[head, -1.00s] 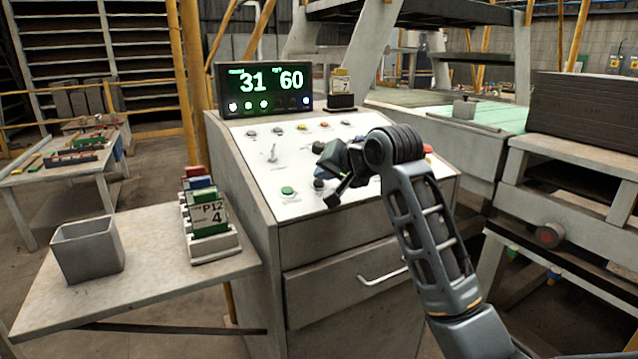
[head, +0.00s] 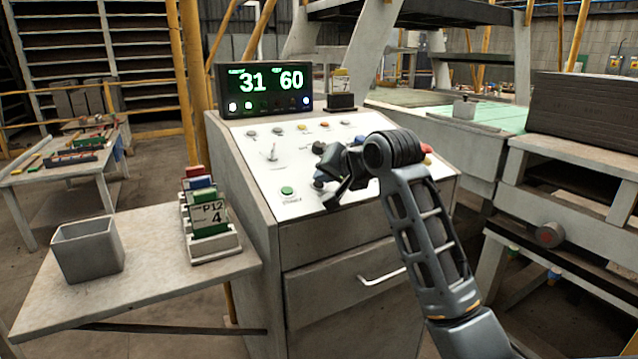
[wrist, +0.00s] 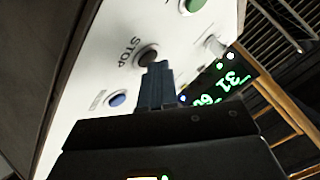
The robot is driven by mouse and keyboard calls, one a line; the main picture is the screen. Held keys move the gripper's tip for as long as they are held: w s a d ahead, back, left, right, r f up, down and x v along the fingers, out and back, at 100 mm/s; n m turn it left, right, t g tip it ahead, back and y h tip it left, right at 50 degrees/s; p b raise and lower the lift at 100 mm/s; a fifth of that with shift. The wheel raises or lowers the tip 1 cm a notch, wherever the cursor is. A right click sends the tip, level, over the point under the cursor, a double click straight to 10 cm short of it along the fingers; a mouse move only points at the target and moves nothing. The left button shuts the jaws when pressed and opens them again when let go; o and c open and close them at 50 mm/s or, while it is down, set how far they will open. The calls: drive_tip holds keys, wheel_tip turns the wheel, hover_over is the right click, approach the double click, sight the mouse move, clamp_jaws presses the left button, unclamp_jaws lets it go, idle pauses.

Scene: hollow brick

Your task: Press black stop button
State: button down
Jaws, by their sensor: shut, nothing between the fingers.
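The black stop button (wrist: 147,55) sits on the white sloped panel (wrist: 95,75), beside the word STOP in the wrist view. My gripper (wrist: 158,68) is shut and empty. Its fingertips overlap the lower right edge of the button in the wrist view; I cannot tell whether they touch it. In the head view my gripper (head: 331,204) is low over the panel's front, just right of the green button (head: 287,191), and largely hides the black button's area.
A blue button (wrist: 117,99) lies close to the black one. A lever switch (head: 271,153) and several small buttons are farther up the panel. A lit display (head: 265,90) reading 31 and 60 stands behind. A side shelf (head: 150,270) holds a grey bin (head: 88,250).

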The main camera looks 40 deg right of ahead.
drive_tip(key=shift+r, duration=0.15)
drive_tip(key=shift+s+r+p, duration=0.25)
drive_tip(key=shift+r+p, duration=0.4)
drive_tip(key=shift+p, duration=0.3)
drive_tip(key=r+p, duration=0.1)
drive_tip(key=s+r+p, duration=0.1)
drive_tip(key=r+p, duration=0.2)
drive_tip(key=p, duration=0.1)
drive_tip(key=shift+s+a+r, duration=0.15)
drive_tip(key=shift+a+r, duration=0.1)
drive_tip(key=shift+r, duration=0.1)
idle(0.4)
